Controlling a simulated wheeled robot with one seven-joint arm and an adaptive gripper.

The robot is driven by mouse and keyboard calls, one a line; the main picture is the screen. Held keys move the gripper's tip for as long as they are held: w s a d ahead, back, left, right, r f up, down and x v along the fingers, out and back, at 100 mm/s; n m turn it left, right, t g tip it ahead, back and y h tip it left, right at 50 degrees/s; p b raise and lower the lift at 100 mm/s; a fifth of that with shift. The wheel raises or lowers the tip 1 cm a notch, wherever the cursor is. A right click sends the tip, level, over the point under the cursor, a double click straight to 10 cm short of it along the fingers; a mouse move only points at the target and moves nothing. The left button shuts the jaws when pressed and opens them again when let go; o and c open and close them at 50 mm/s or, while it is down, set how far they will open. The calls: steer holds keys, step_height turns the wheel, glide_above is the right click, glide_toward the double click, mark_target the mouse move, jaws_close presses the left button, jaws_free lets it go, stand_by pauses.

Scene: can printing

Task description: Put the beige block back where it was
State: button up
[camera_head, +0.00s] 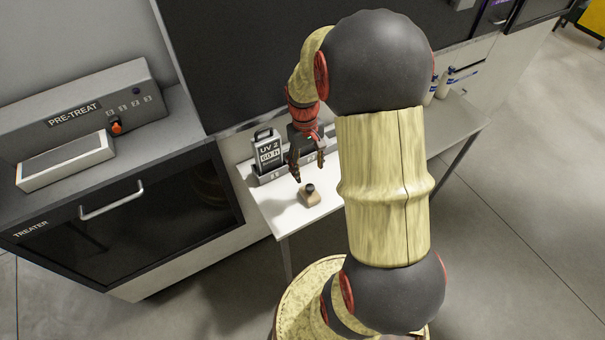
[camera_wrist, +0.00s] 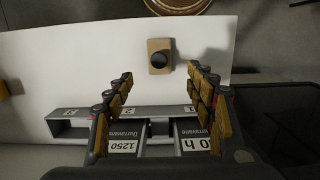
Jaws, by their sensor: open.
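The beige block (camera_head: 310,198) has a black round knob on top and sits upright on the white table near its front left edge. It also shows in the wrist view (camera_wrist: 152,64), just beyond my fingertips. My gripper (camera_head: 308,172) is above the table, behind the block and apart from it. In the wrist view my gripper (camera_wrist: 160,78) has its two fingers spread wide with nothing between them. A grey rack (camera_wrist: 73,113) with numbered slots stands along the back of the table. The rack is partly hidden by my fingers.
A grey canister (camera_head: 267,150) labelled UV 2 stands in the rack's left part. The treater cabinet (camera_head: 130,215) is to the left of the table. White bottles (camera_head: 445,83) stand at the table's far right. The white table top (camera_wrist: 95,60) is bare left of the block in the wrist view.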

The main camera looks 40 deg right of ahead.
steer(key=a+r+n+t+h, duration=0.1)
steer(key=a+r+t, duration=0.2)
steer(key=a+r, duration=0.95)
steer(key=s+a+r+n+t, duration=0.1)
steer(key=s+a+r+t, duration=0.3)
steer(key=s+a+r, duration=0.5)
step_height(320, 180, up, 2)
steer(key=shift+a+r+n+y, duration=0.1)
steer(key=shift+a+n+y, duration=0.2)
steer(key=shift+a, duration=0.4)
step_height(320, 180, down, 4)
steer(key=b, duration=0.4)
